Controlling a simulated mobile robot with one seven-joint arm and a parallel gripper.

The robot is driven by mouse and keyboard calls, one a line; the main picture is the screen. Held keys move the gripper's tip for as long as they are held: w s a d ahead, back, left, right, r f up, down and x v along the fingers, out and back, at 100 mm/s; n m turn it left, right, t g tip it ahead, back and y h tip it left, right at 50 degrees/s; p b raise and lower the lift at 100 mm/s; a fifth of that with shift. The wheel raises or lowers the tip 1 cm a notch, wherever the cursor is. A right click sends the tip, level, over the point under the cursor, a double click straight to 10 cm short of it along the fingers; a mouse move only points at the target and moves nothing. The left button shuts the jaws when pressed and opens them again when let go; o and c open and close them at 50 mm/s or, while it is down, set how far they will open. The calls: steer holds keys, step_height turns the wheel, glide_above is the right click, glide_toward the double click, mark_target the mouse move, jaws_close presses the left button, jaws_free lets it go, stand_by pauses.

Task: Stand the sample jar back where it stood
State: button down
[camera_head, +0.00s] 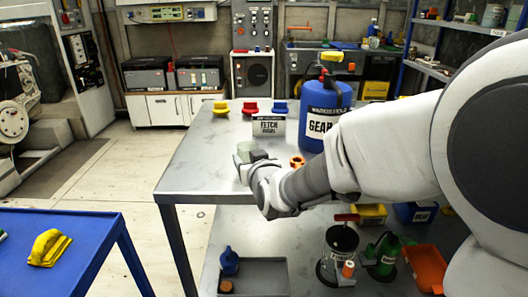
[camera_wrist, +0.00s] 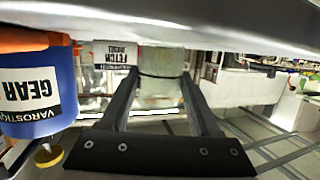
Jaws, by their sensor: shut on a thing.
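The sample jar looks like a pale, translucent vessel (camera_head: 244,149), partly hidden by my gripper, over the left part of the grey metal table (camera_head: 200,171). In the wrist view the pale jar (camera_wrist: 164,60) sits between the far ends of my two dark fingers. My gripper (camera_wrist: 160,85) is shut on it; in the head view the gripper (camera_head: 249,163) points toward the table's left side. I cannot tell whether the jar's base touches the tabletop.
Yellow (camera_head: 221,107), red (camera_head: 250,107) and blue (camera_head: 280,107) pieces line the back edge. An orange ring-like piece (camera_head: 297,161) lies right. The table's left front is clear.

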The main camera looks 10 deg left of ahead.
steer(key=shift+f+b, duration=0.25)
steer(key=shift+b, duration=0.1)
steer(key=shift+c, duration=0.2)
jaws_free()
steer(key=shift+b+v, duration=0.85)
steer(key=shift+v, duration=7.85)
steer(key=s+d+f+m+g+h, duration=0.35)
steer(key=s+d, duration=0.25)
steer(key=d, duration=0.5)
steer(key=s+d+f+m+g+h, duration=0.2)
steer(key=s+d+g+h, duration=0.25)
steer(key=d, duration=0.75)
step_height(320, 180, up, 28)
steer(key=s+p, duration=0.1)
steer(key=p, duration=2.7)
steer(key=shift+s+d+f+y, duration=0.2)
steer(key=shift+s+y, duration=0.1)
